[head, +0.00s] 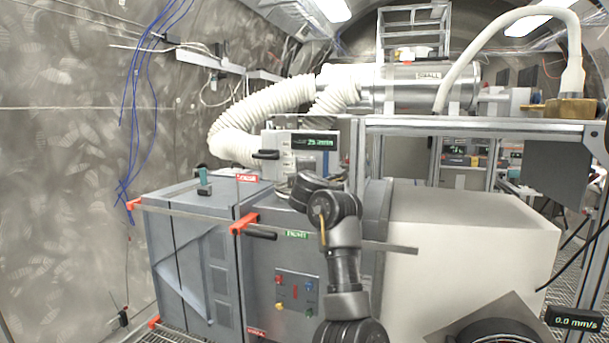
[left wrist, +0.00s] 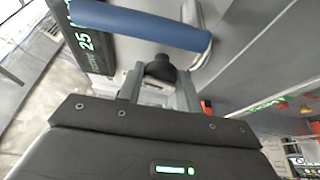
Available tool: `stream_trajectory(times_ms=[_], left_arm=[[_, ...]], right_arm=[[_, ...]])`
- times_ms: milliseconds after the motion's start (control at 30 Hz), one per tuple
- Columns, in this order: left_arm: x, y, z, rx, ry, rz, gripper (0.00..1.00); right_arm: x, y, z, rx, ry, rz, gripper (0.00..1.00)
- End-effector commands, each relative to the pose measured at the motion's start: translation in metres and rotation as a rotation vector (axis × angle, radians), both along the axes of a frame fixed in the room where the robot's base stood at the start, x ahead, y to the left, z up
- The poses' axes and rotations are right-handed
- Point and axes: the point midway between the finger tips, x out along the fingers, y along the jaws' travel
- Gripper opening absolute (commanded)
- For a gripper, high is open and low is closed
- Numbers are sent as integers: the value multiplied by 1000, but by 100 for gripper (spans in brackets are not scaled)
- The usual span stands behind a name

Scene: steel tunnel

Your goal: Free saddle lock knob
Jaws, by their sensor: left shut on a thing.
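A dark round knob (left wrist: 160,68) sits between the two grey fingers of my left gripper (left wrist: 160,82) in the left wrist view. The gripper is shut on the knob. A blue handle bar (left wrist: 140,24) lies just beyond the fingertips. In the head view my left arm rises from the bottom centre, and its wrist hides the knob and most of the gripper. The instrument box (head: 285,142) with a green digital display stands just behind the wrist. My right gripper is not in view.
Grey cabinets (head: 185,235) with red-orange clamps stand at left. A control panel (head: 296,290) with coloured knobs is beside my arm. A white box (head: 470,235) stands at right under a metal frame (head: 480,126). A white corrugated hose (head: 235,115) curves behind the instrument. Blue cables (head: 137,90) hang at left.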

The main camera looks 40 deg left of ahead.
Motion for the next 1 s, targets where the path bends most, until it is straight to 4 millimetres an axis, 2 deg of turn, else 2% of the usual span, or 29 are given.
stream_trajectory(times_ms=[67,100,267,533,667,1000], left_arm=[[0,1,-1,-1,0,2,12],[0,1,-1,-1,0,2,38],[0,0,-1,0,0,1,57],[0,-1,0,1,1,0,57],[-8,-8,-2,1,-2,0,57],[-56,-51,-3,-2,-6,-1,57]], right_arm=[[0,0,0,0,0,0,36],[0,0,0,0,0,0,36],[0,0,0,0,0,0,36],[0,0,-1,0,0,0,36],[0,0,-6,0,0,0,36],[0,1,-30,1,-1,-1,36]])
